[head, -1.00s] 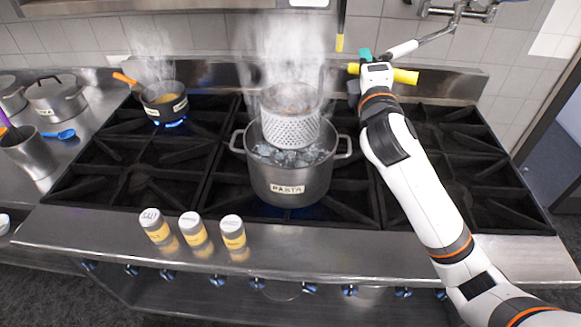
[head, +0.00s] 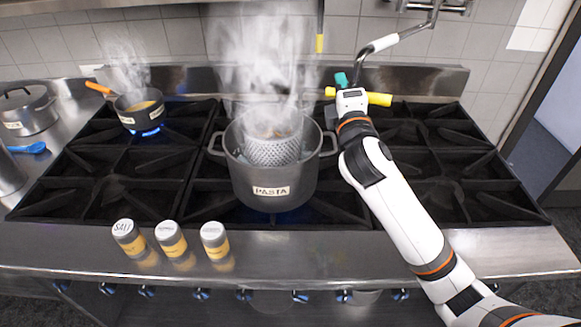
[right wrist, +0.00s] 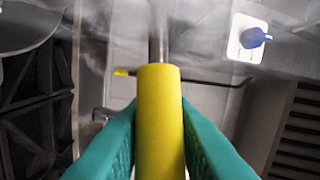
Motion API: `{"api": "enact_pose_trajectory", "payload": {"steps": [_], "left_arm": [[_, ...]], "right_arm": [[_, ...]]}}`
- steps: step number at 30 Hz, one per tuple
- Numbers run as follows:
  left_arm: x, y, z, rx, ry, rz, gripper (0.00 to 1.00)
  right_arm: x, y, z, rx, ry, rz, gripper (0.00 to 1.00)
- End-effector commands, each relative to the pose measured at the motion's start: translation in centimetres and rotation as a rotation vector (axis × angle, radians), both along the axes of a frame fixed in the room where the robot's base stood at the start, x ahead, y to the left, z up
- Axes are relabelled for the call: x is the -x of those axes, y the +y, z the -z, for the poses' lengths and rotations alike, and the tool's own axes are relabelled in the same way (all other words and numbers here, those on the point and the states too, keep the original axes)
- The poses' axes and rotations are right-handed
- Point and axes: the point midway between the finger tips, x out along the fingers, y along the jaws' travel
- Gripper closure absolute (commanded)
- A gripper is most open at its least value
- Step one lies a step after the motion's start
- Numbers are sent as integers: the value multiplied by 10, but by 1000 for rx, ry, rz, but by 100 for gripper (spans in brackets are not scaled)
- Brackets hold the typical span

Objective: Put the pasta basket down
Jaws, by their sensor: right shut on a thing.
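The perforated metal pasta basket (head: 272,150) sits upright inside the grey pot labelled PASTA (head: 268,182), its lower part within the pot's rim. Steam blurs its upper part. My right gripper (head: 341,80), with teal fingers, is to the right of the basket and higher than the pot. It is shut on a yellow handle (head: 378,99). In the right wrist view the yellow handle (right wrist: 160,120) lies between both teal fingers, with a metal rod running on from it. Steam hides the join between rod and basket. My left gripper is out of view.
A small steaming pan (head: 140,108) stands over a blue flame at the back left. Three yellow-labelled shakers (head: 171,238) stand on the front ledge. A tap with a white-gripped arm (head: 383,43) is behind my right gripper. The right burners are empty.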

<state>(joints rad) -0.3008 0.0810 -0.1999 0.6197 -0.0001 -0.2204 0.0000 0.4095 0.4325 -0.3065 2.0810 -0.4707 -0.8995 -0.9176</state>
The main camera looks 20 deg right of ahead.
Motion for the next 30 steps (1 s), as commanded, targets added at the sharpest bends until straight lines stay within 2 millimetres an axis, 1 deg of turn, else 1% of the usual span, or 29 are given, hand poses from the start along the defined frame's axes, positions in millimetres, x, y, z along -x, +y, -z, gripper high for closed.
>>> {"api": "enact_pose_trajectory", "payload": {"steps": [1, 3, 6, 11, 17, 21, 26, 27, 29, 30], "left_arm": [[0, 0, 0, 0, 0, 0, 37], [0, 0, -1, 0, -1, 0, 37], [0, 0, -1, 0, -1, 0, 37], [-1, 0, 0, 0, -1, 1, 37], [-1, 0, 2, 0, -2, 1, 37], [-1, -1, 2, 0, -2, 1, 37], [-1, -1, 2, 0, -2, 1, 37], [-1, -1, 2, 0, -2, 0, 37], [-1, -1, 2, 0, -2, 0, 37], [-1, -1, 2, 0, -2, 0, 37]], "right_arm": [[0, 0, 11, -4, 5, -1, 100], [0, 0, 25, -3, 7, 0, 100], [0, 0, 41, -2, 4, -1, 100], [0, 0, 55, -4, 0, 0, 100], [0, 0, 84, -3, 3, 0, 100], [1, 0, 91, -2, 0, -1, 100], [1, 0, 90, -2, -1, -1, 100], [0, 0, 92, 0, 2, -1, 74], [0, 0, 92, 0, 2, -1, 64], [0, 0, 92, 1, 2, -1, 57]]}}
